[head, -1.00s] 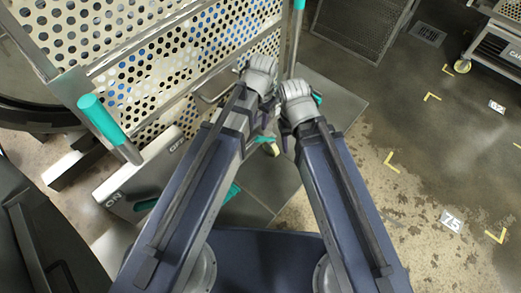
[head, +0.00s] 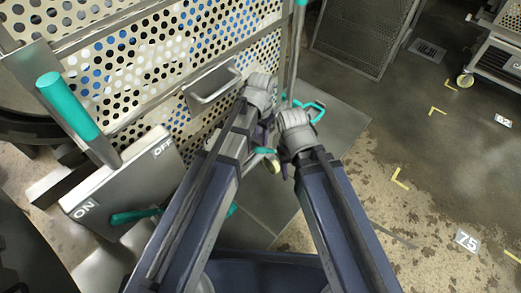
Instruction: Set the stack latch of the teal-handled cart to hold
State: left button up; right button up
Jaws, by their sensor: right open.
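The cart's perforated metal stack (head: 150,75) fills the upper left of the head view. A teal grip (head: 68,105) on a metal bar stands at its left, and a second teal-topped upright (head: 298,35) stands at its right. A grey bail handle (head: 212,87) is on the stack's near face. A teal loop (head: 312,108) shows low at the right upright. I cannot tell which part is the stack latch. My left gripper (head: 258,92) is in front of the stack, right of the bail; its fingers are hidden. My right gripper (head: 295,125) is open beside the teal loop.
A box marked ON and OFF (head: 125,185) with a teal lever (head: 135,215) lies at the left. A mesh panel (head: 360,35) stands at the back. Another cart (head: 495,55) is at the upper right. The marked floor (head: 430,150) at right is clear.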

aim_at(260, 149)
pick_arm(q)
notch_tip(260, 149, down, 7)
jog(key=b, duration=0.6)
jog(key=shift+r, duration=0.1)
jog(key=shift+c, duration=0.3)
grip_shut()
dwell(0.8)
